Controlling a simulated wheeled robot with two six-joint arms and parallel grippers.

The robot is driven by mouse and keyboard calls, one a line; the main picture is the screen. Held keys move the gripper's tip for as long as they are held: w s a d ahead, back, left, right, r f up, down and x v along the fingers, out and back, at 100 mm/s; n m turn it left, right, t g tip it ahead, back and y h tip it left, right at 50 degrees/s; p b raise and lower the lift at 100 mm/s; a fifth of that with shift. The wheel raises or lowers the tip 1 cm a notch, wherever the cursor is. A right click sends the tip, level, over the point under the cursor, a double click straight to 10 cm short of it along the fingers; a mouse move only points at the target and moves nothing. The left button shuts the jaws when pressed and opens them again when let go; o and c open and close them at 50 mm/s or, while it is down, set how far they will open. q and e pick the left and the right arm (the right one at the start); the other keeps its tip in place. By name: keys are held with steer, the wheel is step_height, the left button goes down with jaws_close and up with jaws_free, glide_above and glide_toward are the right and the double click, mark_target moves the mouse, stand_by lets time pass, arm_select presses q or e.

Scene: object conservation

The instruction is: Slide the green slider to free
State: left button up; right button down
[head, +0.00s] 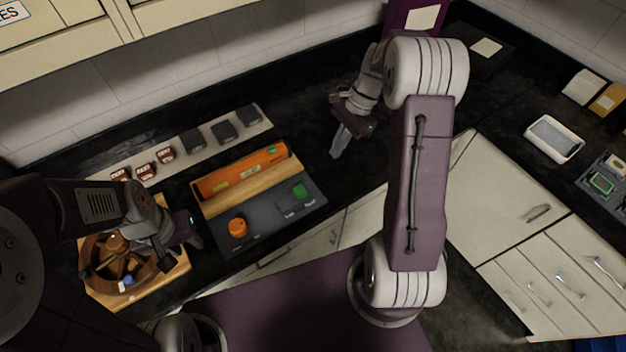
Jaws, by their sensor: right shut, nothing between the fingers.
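The green slider (300,190) is a small green block on the right part of a dark grey panel (262,234). Grey pieces lie just below and left of it; any markings are too small to read. My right gripper (337,148) is shut and empty, pointing down to the right of the panel, apart from the slider. My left gripper (192,238) is at the panel's left, near a round brown wheel-like tray; its fingers are too dark and small to read.
An orange knob (238,227) sits on the panel's left. Behind are a wooden strip (245,186) and an orange level-like bar (225,178). A pale strip with red-and-white and dark blocks (222,132) lies further back. A white tray (553,139) stands far right.

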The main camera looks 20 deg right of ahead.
mark_target(295, 193)
steer(key=shift+a, duration=0.15)
steer(key=x, duration=1)
steer(key=a, duration=0.1)
steer(key=a+p, duration=0.1)
steer(key=a, duration=0.1)
steer(key=shift+s+a, duration=0.15)
steer(key=shift+s, duration=0.2)
steer(key=shift+s+a, duration=0.1)
steer(key=shift+a, duration=0.2)
steer(key=a, duration=0.2)
steer(key=s+a+p, duration=0.1)
steer(key=a, duration=0.2)
steer(key=shift+s+a, duration=0.15)
steer(key=shift+a, duration=0.05)
steer(key=shift+d, duration=0.15)
